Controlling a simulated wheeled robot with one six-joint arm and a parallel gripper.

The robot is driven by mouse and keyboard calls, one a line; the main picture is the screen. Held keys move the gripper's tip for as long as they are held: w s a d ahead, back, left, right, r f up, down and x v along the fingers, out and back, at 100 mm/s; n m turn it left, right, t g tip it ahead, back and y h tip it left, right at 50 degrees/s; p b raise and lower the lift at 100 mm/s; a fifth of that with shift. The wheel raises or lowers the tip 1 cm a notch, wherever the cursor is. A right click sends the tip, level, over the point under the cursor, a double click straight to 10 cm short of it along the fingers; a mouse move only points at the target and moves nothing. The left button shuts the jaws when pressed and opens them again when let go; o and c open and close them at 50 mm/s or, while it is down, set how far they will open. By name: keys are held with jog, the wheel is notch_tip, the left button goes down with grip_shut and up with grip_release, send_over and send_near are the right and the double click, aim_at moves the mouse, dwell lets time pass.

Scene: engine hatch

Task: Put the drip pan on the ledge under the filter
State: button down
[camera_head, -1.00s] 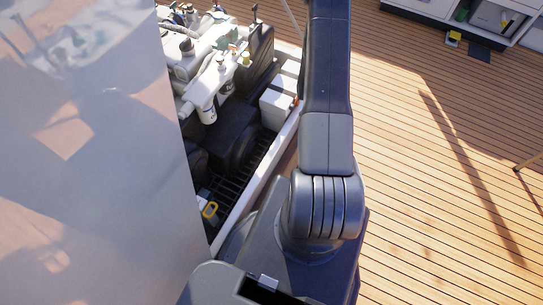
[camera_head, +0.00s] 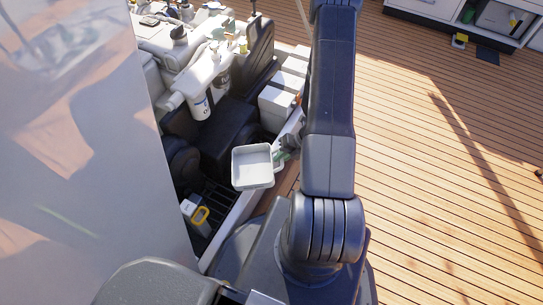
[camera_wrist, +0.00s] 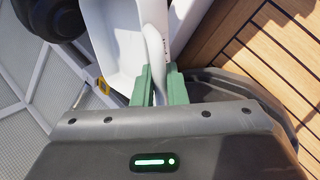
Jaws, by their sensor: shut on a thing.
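The drip pan (camera_head: 253,163) is a pale, shallow square tray. It is held in the air by the hatch's right edge, its open side facing the head camera. My gripper (camera_head: 281,156) is to the right of the pan, partly hidden by my arm. In the wrist view the green fingers (camera_wrist: 158,86) are shut on the pan's pale handle (camera_wrist: 155,42). White filters hang from the engine in the head view: one (camera_head: 199,106) at the front and one (camera_head: 222,78) behind it. A dark block (camera_head: 218,132) lies below them; I cannot tell whether it is the ledge.
A large shiny panel (camera_head: 75,150) fills the left side. Pale boxes (camera_head: 276,102) line the hatch's right side. The wooden deck (camera_head: 440,180) at right is mostly clear.

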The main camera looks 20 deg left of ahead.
aim_at(273, 152)
jog(key=w+a+f+m+t+b, duration=0.1)
jog(key=m, duration=0.1)
jog(key=w+a+f+m+t+b, duration=0.1)
jog(key=a+f+m+b, duration=0.1)
jog(key=w+a+f+m+t+y+b, duration=0.1)
jog(key=a+m, duration=0.1)
jog(key=shift+w+f+t+b, duration=0.3)
jog(key=shift+f+b, duration=0.05)
jog(key=shift+w+a+f+m+t+b, duration=0.3)
jog(key=shift+w+a+m+t+b, duration=0.1)
jog(key=shift+w+a+m, duration=0.25)
jog(key=shift+w+a+f+p, duration=0.25)
jog(key=shift+a+f+p, duration=0.45)
jog(key=shift+a, duration=2.45)
jog(key=shift+w+a+f+p, duration=0.25)
jog(key=shift+a+f+p, duration=0.4)
jog(key=shift+a, duration=2.5)
jog(key=shift+w+a+f+p, duration=0.25)
jog(key=shift+a+f+p, duration=0.4)
jog(key=shift+a, duration=2.5)
jog(key=shift+f, duration=0.1)
jog(key=c, duration=1.4)
grip_release()
